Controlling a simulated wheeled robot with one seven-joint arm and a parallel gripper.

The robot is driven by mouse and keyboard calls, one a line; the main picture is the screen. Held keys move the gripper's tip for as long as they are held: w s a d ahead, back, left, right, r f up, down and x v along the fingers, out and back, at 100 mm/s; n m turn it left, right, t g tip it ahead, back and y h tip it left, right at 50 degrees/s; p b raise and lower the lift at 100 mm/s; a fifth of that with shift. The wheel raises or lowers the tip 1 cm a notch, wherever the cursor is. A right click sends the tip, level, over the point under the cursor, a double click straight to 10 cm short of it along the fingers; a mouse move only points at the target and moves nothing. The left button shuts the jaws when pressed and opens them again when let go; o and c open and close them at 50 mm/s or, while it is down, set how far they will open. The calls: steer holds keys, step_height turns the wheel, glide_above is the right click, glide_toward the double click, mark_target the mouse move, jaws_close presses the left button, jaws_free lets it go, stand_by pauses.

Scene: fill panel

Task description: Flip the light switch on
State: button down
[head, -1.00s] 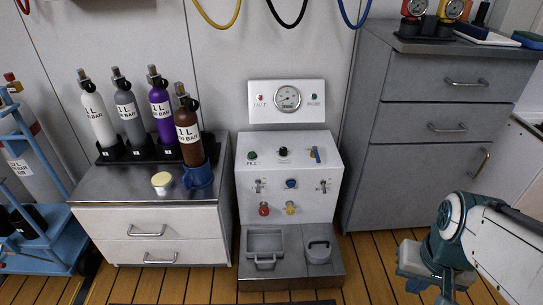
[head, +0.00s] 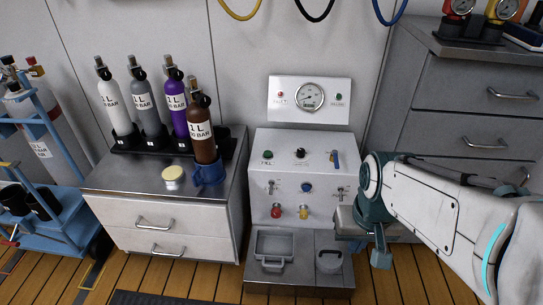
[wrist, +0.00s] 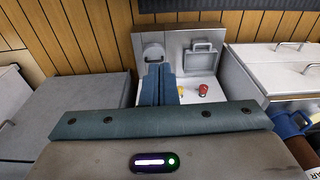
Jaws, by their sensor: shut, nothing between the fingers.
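The white fill panel (head: 292,185) stands in the middle of the head view with a green button, a black knob, a blue lever, small metal fittings, a blue knob, and red (head: 276,211) and yellow (head: 303,212) knobs. I cannot tell which control is the light switch. My gripper (head: 352,222) is at the panel's lower right, partly hidden by my arm. In the wrist view my gripper (wrist: 160,70) has its two teal fingers pressed together and empty. The yellow knob (wrist: 181,91) and red knob (wrist: 203,90) show just right of the fingers there.
A gauge plate (head: 310,98) is on the wall above the panel. A metal tray base (head: 297,284) lies below it. A grey drawer cabinet (head: 465,105) stands right.

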steer(key=w+d+f+n+t+h+p, duration=0.1)
steer(key=w+f+n+h+p, duration=0.1)
steer(key=w+f+n+h, duration=0.4)
steer(key=w+f+n+t+h+p, duration=0.1)
steer(key=w+f+n+h+p, duration=0.1)
steer(key=w+h, duration=0.5)
steer(key=w+d+f+n+h+p, duration=0.1)
steer(key=w+f+n+h, duration=0.25)
steer(key=w, duration=0.55)
steer(key=w+a+f+n+t+y+p, duration=0.1)
steer(key=a+f+n+t+y+p, duration=0.1)
steer(key=a+f+n+t+y, duration=0.6)
steer(key=w+a+f+n+t+y+p, duration=0.1)
steer(key=w+a+f+n+t+y, duration=0.1)
steer(key=a+f+n+t+y, duration=0.7)
steer(key=a+f+n+y, duration=0.1)
steer(key=a+f+n, duration=0.3)
steer(key=a, duration=0.1)
steer(key=shift+w+n+y+p, duration=0.3)
steer(key=shift+n+y+p, duration=0.05)
steer(key=shift+d, duration=0.1)
